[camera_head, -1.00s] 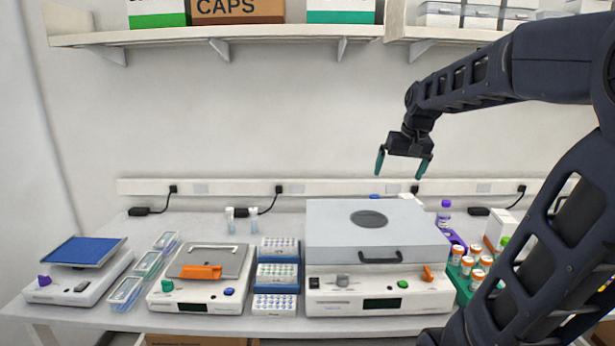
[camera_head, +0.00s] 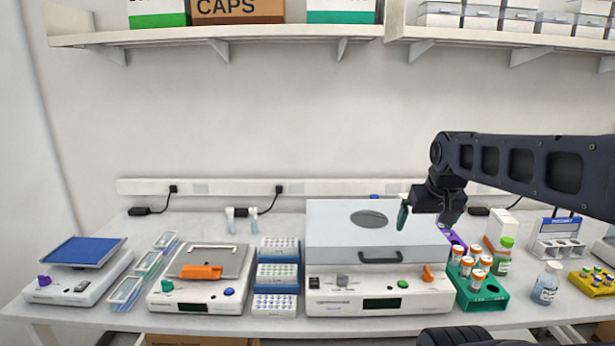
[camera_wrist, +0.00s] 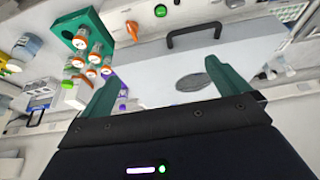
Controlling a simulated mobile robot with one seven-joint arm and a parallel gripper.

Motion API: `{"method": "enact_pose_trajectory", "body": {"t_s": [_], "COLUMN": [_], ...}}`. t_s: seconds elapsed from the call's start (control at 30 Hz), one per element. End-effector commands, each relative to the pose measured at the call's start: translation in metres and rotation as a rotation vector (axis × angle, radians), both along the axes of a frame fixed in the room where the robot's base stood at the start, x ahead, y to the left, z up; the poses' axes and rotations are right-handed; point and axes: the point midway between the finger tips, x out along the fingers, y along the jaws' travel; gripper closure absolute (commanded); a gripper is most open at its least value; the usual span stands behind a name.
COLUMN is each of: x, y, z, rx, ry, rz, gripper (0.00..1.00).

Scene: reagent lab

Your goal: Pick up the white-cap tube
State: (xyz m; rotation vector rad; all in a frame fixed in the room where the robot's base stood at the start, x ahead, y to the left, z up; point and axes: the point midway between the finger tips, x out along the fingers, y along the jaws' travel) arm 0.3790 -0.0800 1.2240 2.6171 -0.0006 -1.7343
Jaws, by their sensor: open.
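Two small clear tubes with white caps stand side by side at the back of the bench, the left one (camera_head: 230,221) and the right one (camera_head: 253,221). I cannot tell which one the task means. Small pale shapes past the grey box in the wrist view may be these tubes, but they are too small to be sure. My gripper (camera_head: 424,220) is open and empty, in the air near the right end of the grey-lidded box, well to the right of both tubes. Its green fingers spread apart in the wrist view (camera_wrist: 165,72), with nothing between them.
The grey-lidded box (camera_head: 335,240) lies between my gripper and the tubes. A green rack (camera_head: 484,302) of orange-capped bottles stands to its right. Blue tube racks (camera_head: 276,286) and a balance (camera_head: 200,292) stand on the left. A shelf (camera_head: 290,32) runs above.

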Motion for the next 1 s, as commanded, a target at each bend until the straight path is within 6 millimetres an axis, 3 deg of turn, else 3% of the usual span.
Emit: {"method": "enact_pose_trajectory", "body": {"t_s": [0.07, 0.3, 0.67, 0.77, 1.0], "x": [0.000, 0.000, 0.006, 0.020, 0.080], "y": [0.000, 0.000, 0.001, 0.003, 0.013], "z": [0.000, 0.000, 0.004, 0.011, 0.036], "rx": [0.000, 0.000, -0.006, -0.021, -0.082], "ry": [0.000, 0.000, 0.004, 0.016, 0.064], "rz": [0.000, 0.000, 0.014, 0.050, 0.199], "gripper": [0.00, 0.43, 0.43, 0.43, 0.43]}}
